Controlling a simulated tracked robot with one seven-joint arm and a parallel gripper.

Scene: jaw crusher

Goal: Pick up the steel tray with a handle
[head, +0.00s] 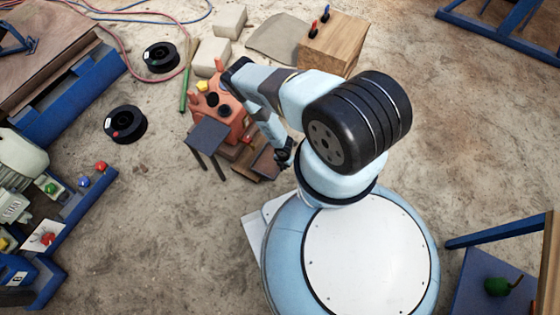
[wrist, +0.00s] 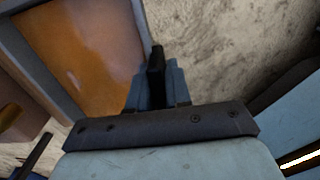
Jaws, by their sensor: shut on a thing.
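The steel tray (wrist: 95,55) fills the upper left of the wrist view. It has a grey raised rim and a flat face with an orange-brown sheen. In the head view the tray (head: 267,163) is a small dark brownish panel beside the orange jaw crusher (head: 228,105). My gripper (head: 285,153) is at the tray's right side. In the wrist view my gripper (wrist: 156,75) is shut at the tray's right edge, holding it there. The handle is hidden by the fingers, and I cannot make out its shape.
A dark small table (head: 208,135) stands left of the tray, by the crusher. A wooden box (head: 333,45) with red and blue handles stands behind my arm. Black spools (head: 125,124) lie to the left.

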